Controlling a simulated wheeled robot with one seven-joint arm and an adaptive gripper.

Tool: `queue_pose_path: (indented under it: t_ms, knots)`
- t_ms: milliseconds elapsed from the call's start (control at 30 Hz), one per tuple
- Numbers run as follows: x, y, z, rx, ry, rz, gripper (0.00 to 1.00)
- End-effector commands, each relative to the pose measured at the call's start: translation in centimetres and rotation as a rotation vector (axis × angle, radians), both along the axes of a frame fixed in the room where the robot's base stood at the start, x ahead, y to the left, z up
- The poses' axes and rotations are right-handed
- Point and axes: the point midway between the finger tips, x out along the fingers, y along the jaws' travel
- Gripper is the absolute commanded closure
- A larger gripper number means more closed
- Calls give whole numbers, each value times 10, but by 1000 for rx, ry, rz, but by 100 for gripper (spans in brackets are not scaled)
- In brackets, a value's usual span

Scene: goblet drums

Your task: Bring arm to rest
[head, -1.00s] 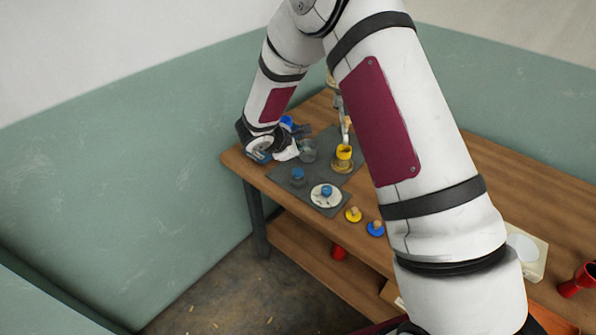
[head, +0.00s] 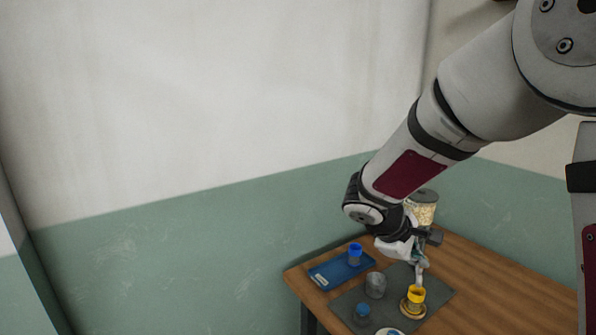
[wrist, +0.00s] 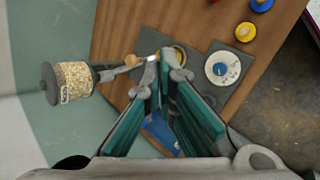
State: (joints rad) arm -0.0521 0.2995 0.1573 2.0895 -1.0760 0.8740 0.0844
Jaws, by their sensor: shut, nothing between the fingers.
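My gripper (head: 420,282) hangs over the table, its fingers pointing down just above or behind the yellow cup (head: 416,293); contact is unclear. In the wrist view my gripper (wrist: 165,62) has its fingertips together, with nothing visible held between them. The teal finger pads spread apart toward the palm. My forearm slopes down to it from the upper right of the head view.
The wooden table (head: 500,290) holds a blue tray (head: 325,276) with a blue cup (head: 355,252), a grey cup (head: 375,286) and a small blue-topped piece (head: 362,312). A grain-filled jar (wrist: 72,82) stands close by. Walls border the table.

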Motion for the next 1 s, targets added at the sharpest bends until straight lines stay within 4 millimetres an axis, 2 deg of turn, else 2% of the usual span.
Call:
queue_pose_path:
  t_ms: [33,100,300,400,700,833,1000]
  knots:
    - [-16,-4,19,32,-31,-49,100]
    - [-40,-7,36,84,-61,-120,100]
    - [-106,-6,74,253,-155,-302,100]
    - [-139,-1,87,351,-202,-383,100]
    - [-223,31,109,689,-336,-574,100]
    - [-247,46,113,818,-376,-622,100]
    - [-262,58,115,916,-402,-651,100]
